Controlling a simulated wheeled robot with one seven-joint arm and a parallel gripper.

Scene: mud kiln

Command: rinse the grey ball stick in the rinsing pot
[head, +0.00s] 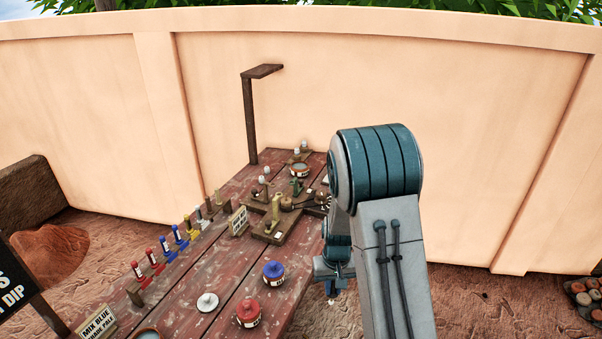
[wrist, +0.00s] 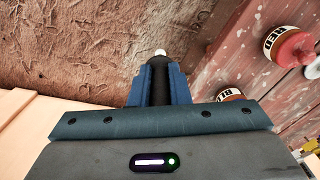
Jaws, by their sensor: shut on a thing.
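My gripper (head: 331,284) hangs past the right edge of the plank table, partly behind my arm in the head view. In the wrist view my gripper (wrist: 160,75) is shut on a dark stick with a pale ball tip, the grey ball stick (wrist: 160,53). The tip sticks out beyond the fingers, over bare ground beside the table. Another open pot (head: 147,333) is cut off at the bottom edge.
Pale-tipped sticks (head: 263,181) stand farther back. A dark post (head: 249,120) rises at the far end, before the wall.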

